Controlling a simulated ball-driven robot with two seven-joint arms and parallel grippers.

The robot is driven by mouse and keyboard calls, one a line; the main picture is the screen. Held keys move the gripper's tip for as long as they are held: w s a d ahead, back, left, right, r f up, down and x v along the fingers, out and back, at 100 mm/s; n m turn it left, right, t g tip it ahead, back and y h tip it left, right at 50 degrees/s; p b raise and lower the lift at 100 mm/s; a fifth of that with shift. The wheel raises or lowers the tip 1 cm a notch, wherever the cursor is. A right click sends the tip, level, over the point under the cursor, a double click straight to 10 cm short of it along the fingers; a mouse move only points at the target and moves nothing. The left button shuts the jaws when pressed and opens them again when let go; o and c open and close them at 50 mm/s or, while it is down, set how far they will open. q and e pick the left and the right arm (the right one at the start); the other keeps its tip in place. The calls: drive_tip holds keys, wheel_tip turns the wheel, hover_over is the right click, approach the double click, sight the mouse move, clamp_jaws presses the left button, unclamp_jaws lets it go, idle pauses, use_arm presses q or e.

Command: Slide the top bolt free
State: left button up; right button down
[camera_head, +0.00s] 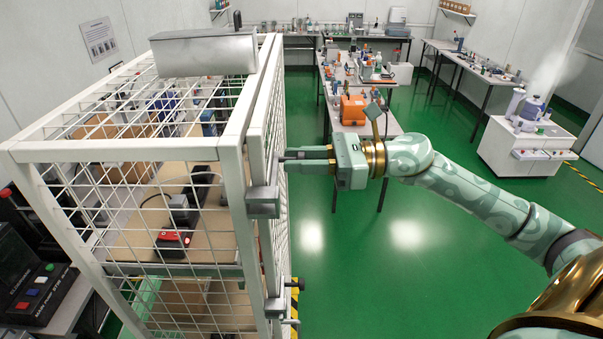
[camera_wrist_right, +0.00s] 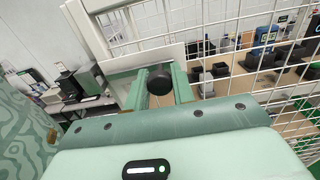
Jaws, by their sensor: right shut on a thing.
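The white mesh cage (camera_head: 232,150) stands at the left, with its door panel (camera_head: 272,100) on the side facing my right arm. A grey top bolt block (camera_head: 262,204) is on the door's edge at mid height. A lower bolt (camera_head: 276,308) sits further down, its knob sticking out to the right. My right gripper (camera_head: 288,160) reaches in from the right and is shut on the top bolt's knob. In the right wrist view the round black knob (camera_wrist_right: 159,80) sits between the two green fingers. The bolt's rod is mostly hidden. My left gripper is not in view.
A grey box (camera_head: 205,52) sits on the cage's top edge. Several devices, one red (camera_head: 172,239), lie on the shelf inside. Benches with equipment (camera_head: 355,100) stand behind. The green floor (camera_head: 400,260) around my right arm is clear.

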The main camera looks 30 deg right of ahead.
drive_tip(key=shift+r, duration=0.1)
drive_tip(key=shift+w, duration=0.1)
drive_tip(key=c, duration=1.2)
unclamp_jaws()
drive_tip(key=shift+w+d, duration=0.1)
drive_tip(key=shift+w, duration=0.05)
use_arm(q)
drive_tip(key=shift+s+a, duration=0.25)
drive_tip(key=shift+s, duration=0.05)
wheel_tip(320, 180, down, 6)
drive_tip(key=b, duration=0.5)
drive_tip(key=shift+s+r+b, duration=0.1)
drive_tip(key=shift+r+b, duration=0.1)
drive_tip(key=shift+b, duration=0.1)
use_arm(e)
drive_tip(key=v, duration=1.6)
drive_tip(key=shift+d, duration=0.1)
